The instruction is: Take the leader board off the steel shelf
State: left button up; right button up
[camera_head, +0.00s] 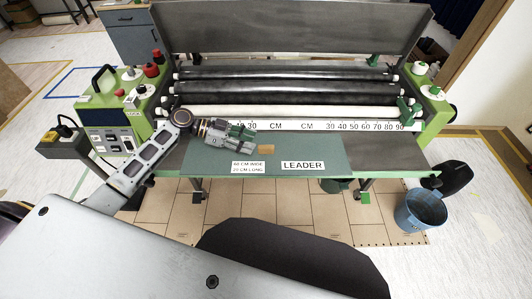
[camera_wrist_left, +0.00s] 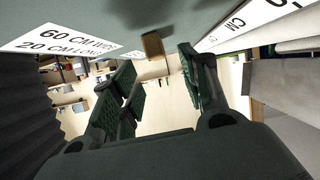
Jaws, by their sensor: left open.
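The leader board (camera_head: 350,158) is a flat green board lying on the grey steel shelf (camera_head: 408,169) at the front of the machine. It carries white labels reading "LEADER" and "60 CM WIDE 20 CM LONG", and a small tan tab (camera_head: 266,149). My left gripper (camera_head: 250,141) is open over the board, its fingertips just left of the tab. In the left wrist view the tab (camera_wrist_left: 153,45) shows between the spread green fingers, and I cannot tell whether they touch it. My right gripper is not in view.
The pasting machine's rollers (camera_head: 290,82) and centimetre scale (camera_head: 310,126) lie behind the board. Green machine ends stand at both sides, the left with a control box (camera_head: 112,138). A blue bucket (camera_head: 421,210) stands on the floor at the right.

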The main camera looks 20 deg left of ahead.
aim_at(265, 146)
pick_arm(q)
jog(key=shift+x, duration=0.95)
jog(key=shift+p+x, duration=0.45)
jog(key=shift+x, duration=0.55)
jog(key=shift+d+f, duration=0.4)
jog(key=shift+d, duration=0.15)
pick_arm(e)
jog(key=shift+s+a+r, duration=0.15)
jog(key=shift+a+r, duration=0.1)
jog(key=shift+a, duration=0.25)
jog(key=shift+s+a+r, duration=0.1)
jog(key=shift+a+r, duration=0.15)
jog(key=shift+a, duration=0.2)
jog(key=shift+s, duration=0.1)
pick_arm(q)
grip_shut()
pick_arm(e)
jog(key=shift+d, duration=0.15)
